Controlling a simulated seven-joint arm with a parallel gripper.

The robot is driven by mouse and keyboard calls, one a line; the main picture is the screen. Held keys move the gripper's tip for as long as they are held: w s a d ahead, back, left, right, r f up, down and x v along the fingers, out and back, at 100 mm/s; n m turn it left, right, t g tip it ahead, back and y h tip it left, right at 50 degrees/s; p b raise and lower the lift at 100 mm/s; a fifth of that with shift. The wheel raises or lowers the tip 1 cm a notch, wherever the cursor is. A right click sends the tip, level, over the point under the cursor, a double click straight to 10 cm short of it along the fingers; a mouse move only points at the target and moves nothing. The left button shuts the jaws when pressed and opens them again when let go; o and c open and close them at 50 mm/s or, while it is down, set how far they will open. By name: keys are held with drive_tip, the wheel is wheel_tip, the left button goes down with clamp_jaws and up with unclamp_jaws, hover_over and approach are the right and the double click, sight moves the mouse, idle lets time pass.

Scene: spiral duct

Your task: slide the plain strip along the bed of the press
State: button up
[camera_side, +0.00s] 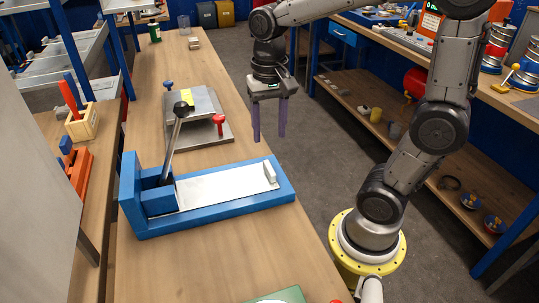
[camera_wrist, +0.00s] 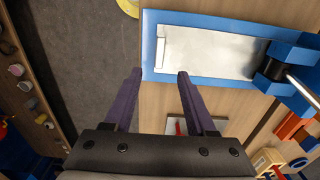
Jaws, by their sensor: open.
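The blue press (camera_side: 215,212) lies on the bench, with a lever topped by a black knob at its left end in the side view. A plain silvery strip (camera_side: 225,190) lies flat along its bed, with a small raised light piece (camera_side: 270,171) at the right end. The strip also shows in the wrist view (camera_wrist: 212,53), running to a dark roller at the right. My gripper (camera_side: 268,138) has two purple fingers pointing down, apart and empty. It hangs beyond the press's right end, touching nothing. In the wrist view my fingertips (camera_wrist: 160,73) are below the strip's left end.
A metal plate fixture (camera_side: 192,118) with red and blue knobs stands behind the press on the bench. A green plate (camera_side: 278,297) is at the near edge. Orange and wooden holders (camera_side: 82,125) stand at the left. The bench right of the press is bare.

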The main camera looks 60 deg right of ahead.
sight(269, 167)
wheel_tip(269, 167, down, 10)
drive_tip(key=shift+f, duration=0.25)
idle(0.3)
clamp_jaws()
idle(1.2)
unclamp_jaws()
